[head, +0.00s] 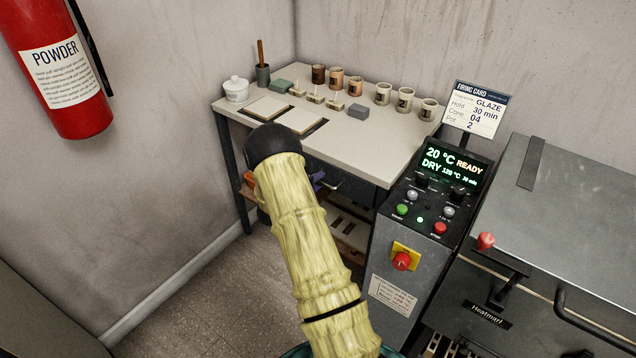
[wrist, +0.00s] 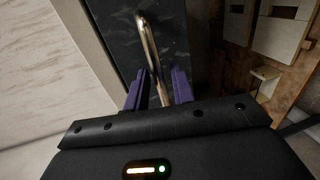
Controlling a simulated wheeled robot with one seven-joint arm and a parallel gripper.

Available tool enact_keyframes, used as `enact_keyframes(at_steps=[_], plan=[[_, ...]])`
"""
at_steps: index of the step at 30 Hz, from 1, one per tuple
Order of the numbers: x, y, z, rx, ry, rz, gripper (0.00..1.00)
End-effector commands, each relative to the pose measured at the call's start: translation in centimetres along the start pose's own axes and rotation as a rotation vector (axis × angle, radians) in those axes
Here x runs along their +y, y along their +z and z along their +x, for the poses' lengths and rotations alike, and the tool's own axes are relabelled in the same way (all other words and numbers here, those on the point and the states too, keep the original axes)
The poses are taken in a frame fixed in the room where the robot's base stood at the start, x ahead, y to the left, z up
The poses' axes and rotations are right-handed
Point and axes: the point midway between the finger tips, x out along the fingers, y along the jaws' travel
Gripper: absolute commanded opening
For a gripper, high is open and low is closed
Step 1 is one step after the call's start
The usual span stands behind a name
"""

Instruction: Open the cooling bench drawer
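The cooling bench (head: 350,140) has a pale top. Its dark drawer front (head: 350,188) is under the right part of the front edge and looks closed; my arm hides part of it. In the wrist view the dark drawer front (wrist: 120,25) carries a bar handle (wrist: 152,50) of pale metal. My gripper (wrist: 160,88) has purple fingers, one on each side of the handle, with small gaps, so it looks open around it. In the head view my gripper (head: 318,180) is mostly hidden behind my arm; only a bit of purple shows.
Several cups (head: 383,94), a white lidded jar (head: 236,89) and tiles (head: 267,108) stand on the bench top. A control box (head: 410,240) and a grey kiln (head: 560,220) are close on the right. A red extinguisher (head: 50,30) hangs at left. Floor (head: 200,310) at lower left is clear.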

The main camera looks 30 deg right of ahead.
Motion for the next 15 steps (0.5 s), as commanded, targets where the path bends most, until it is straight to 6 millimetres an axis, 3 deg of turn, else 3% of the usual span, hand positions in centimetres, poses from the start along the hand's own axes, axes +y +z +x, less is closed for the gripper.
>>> enact_keyframes(at_steps=[10,15], plan=[[0.01,0.0,0.64,0.0,0.0,0.0,0.25],[0.01,0.0,0.63,0.0,0.0,0.0,0.0]])
